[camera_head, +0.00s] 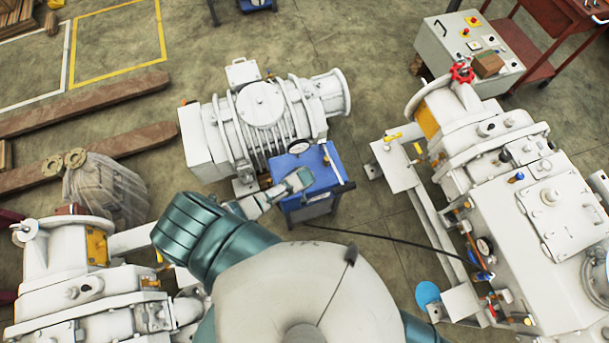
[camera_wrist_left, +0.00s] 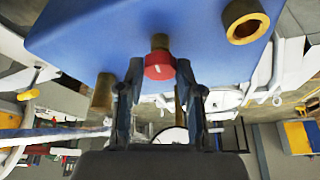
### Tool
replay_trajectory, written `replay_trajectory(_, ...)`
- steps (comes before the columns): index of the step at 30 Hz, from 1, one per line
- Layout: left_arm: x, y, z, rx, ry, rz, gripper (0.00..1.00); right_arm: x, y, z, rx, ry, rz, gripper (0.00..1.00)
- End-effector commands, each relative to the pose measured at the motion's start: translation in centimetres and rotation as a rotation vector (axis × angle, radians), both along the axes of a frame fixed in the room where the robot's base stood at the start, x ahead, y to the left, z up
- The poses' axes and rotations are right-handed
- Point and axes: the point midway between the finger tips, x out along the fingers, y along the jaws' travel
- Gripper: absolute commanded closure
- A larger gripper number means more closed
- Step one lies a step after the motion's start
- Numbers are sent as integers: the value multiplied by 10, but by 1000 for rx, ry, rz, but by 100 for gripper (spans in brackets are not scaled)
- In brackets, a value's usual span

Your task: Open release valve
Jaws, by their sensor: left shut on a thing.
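A blue box-shaped unit (camera_head: 318,168) stands on the floor in front of the white pump, with a round gauge (camera_head: 300,147) on top. In the left wrist view the blue unit (camera_wrist_left: 130,30) fills the upper part. A red valve knob (camera_wrist_left: 159,66) on a brass stem sits between the fingers of my left gripper (camera_wrist_left: 160,80), which is shut on it. In the head view my left gripper (camera_head: 300,180) is at the near left edge of the blue unit; the knob is hidden there. My right gripper is out of view.
A white ribbed pump (camera_head: 262,108) stands just behind the unit. Large white machines flank me, left (camera_head: 70,275) and right (camera_head: 490,160). A black hose (camera_head: 390,244) runs from the unit to the right machine. A control box (camera_head: 470,50) stands at the upper right.

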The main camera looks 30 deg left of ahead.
Motion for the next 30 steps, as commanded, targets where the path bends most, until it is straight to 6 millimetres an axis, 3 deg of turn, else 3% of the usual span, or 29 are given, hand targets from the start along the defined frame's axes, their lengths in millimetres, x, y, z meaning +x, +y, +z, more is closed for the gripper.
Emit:
replay_trajectory(1,-7,-1,-4,0,16,18,99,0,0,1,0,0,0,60)
replay_trajectory(20,-7,-2,-6,-2,17,71,99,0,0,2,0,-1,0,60)
replay_trajectory(21,-7,-2,-6,-2,18,71,62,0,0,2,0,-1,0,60)
replay_trajectory(24,-6,-2,-5,-2,15,69,39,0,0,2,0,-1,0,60)
replay_trajectory(30,-3,-2,-3,-1,8,69,39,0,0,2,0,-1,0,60)
